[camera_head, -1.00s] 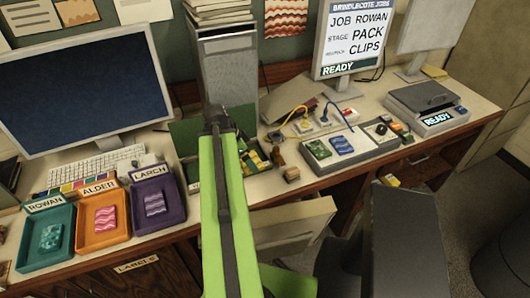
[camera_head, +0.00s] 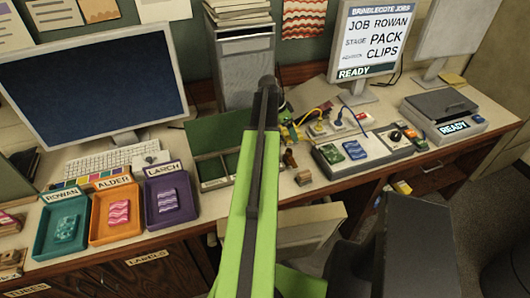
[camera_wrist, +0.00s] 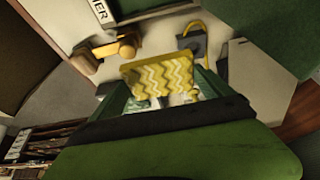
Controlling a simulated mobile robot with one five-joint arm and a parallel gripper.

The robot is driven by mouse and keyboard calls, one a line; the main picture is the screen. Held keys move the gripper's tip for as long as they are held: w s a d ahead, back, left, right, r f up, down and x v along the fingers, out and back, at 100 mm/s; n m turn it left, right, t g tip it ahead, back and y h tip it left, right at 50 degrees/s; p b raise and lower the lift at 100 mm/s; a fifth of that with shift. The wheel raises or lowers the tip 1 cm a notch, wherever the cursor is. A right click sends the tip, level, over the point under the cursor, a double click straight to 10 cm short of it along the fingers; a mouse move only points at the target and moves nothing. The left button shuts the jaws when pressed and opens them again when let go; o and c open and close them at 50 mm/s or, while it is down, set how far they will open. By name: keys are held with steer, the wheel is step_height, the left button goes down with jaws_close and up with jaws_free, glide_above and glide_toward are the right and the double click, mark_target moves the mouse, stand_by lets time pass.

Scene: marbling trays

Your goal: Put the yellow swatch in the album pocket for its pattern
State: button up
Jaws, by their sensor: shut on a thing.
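The yellow swatch (camera_wrist: 160,75), with white zigzag lines, is in my gripper (camera_wrist: 165,98) in the wrist view. The gripper is shut on its near edge, and the far part stands clear of the jaws. In the head view my green arm reaches over the desk and hides most of the gripper. An open dark green case or album (camera_head: 215,158) lies left of the arm, partly covered by it. I cannot make out its pocket labels there. In the wrist view a dark green panel (camera_wrist: 150,8) shows beyond the swatch, beside a partly cut-off label.
Teal (camera_head: 42,240), orange (camera_head: 96,228) and purple (camera_head: 152,216) trays, each with a swatch, stand at left. A grey tray (camera_head: 330,174) with green and blue swatches lies right of the arm. A small wooden block (camera_head: 303,178) and cables are near it.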

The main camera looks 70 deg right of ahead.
steer(key=w+a+f+b, duration=0.2)
steer(key=w, duration=0.1)
steer(key=w+a+f+b, duration=0.2)
steer(key=w, duration=0.1)
steer(key=w+a+f+b, duration=0.2)
steer(key=w+f, duration=0.1)
steer(key=shift+b, duration=0.4)
steer(key=shift+w+a, duration=0.2)
steer(key=shift+w, duration=0.2)
step_height(320, 180, down, 4)
steer(key=b, duration=0.4)
steer(key=shift+f, duration=0.25)
steer(key=o, duration=1.1)
steer(key=shift+r, duration=0.15)
steer(key=p+v, duration=1.1)
steer(key=v, duration=0.1)
